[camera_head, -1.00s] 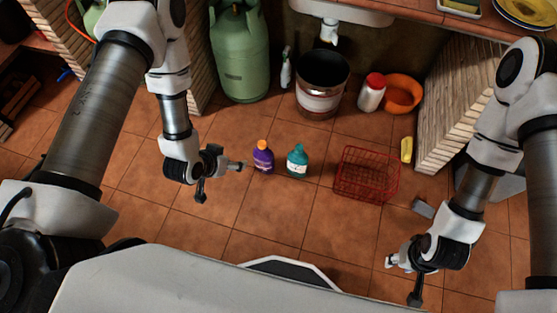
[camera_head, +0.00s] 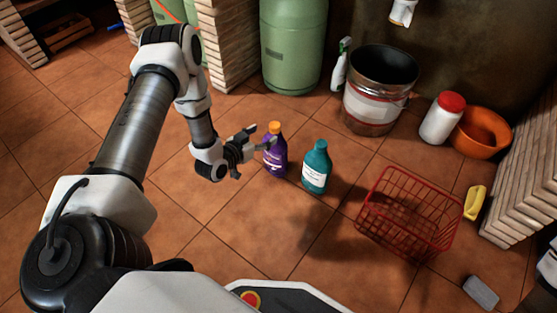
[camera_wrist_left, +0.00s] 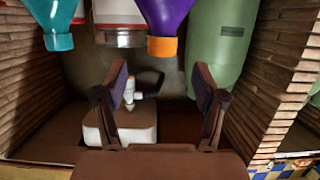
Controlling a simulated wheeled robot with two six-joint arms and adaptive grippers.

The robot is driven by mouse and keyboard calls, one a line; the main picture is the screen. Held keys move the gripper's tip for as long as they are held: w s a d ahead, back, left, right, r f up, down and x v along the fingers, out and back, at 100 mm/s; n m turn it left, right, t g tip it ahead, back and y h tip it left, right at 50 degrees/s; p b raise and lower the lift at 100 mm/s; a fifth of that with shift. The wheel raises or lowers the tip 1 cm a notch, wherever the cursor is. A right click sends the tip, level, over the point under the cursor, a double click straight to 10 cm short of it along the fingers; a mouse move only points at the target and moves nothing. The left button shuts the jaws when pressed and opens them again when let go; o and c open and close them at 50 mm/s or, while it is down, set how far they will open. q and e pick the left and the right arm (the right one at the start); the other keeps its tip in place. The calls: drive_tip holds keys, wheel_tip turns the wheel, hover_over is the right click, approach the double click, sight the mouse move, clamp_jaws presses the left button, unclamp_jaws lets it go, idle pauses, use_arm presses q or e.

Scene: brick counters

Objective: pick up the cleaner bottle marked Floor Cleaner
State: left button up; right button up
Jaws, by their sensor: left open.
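A purple bottle with an orange cap (camera_head: 275,152) stands upright on the tile floor. A teal bottle (camera_head: 316,168) with a white label stands just right of it. The label print is too small to read, so I cannot tell which is Floor Cleaner. The teal bottle (camera_wrist_left: 57,15) is at upper left. My right gripper is out of view.
A red wire basket (camera_head: 405,222) is to the right, with a yellow item (camera_head: 475,203) and grey block (camera_head: 481,292) beyond. A bucket (camera_head: 372,112), spray bottle (camera_head: 341,65), white jar (camera_head: 442,120), orange bowl (camera_head: 481,132) and green gas cylinder (camera_head: 291,45) stand behind. Front floor is clear.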

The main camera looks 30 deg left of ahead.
sight(271, 129)
use_arm(q)
drive_tip(key=b+x, duration=0.1)
drive_tip(key=x, duration=0.1)
drive_tip(key=b+x, duration=0.2)
drive_tip(key=x, duration=0.1)
drive_tip(key=b+x, duration=0.2)
drive_tip(key=shift+w+a+f, duration=0.1)
drive_tip(key=shift+f, duration=0.25)
drive_tip(key=shift+w+r, duration=0.1)
drive_tip(key=shift+r, duration=0.1)
clamp_jaws()
